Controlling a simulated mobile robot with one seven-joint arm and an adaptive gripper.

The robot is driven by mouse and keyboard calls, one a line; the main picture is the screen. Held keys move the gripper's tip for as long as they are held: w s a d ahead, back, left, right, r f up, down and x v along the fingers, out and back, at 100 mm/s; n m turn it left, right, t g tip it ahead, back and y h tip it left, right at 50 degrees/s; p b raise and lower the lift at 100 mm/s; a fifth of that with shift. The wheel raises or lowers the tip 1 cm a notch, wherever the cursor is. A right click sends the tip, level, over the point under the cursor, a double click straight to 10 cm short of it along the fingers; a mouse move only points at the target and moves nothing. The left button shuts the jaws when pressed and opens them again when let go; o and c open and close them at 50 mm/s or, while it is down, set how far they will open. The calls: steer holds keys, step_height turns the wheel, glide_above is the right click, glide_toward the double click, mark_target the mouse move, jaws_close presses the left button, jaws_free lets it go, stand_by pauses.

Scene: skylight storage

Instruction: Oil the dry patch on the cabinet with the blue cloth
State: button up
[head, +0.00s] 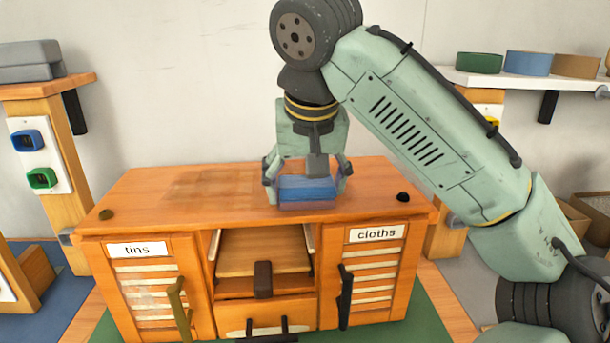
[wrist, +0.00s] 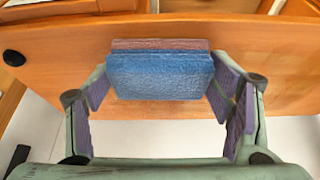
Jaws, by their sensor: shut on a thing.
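The blue cloth (head: 307,188) is a thick folded pad between the fingers of my gripper (head: 308,182), above the right half of the cabinet top. My gripper is shut on it. The cloth also shows in the wrist view (wrist: 160,76), with a reddish layer (wrist: 160,44) along its far edge; I cannot tell whether that is a second cloth. I cannot tell whether the pad touches the wood. The wooden cabinet (head: 140,195) has a duller, browner patch (head: 212,186) on its top, left of my gripper.
Below are doors labelled tins (head: 137,249) and cloths (head: 376,233), with a half-open compartment (head: 263,253) between. Shelves flank the cabinet. The top between patch and gripper is clear.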

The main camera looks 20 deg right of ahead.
stand_by(0.3)
steer(key=shift+r+p, duration=0.65)
steer(key=shift+r, duration=2.85)
steer(key=shift+s, duration=0.1)
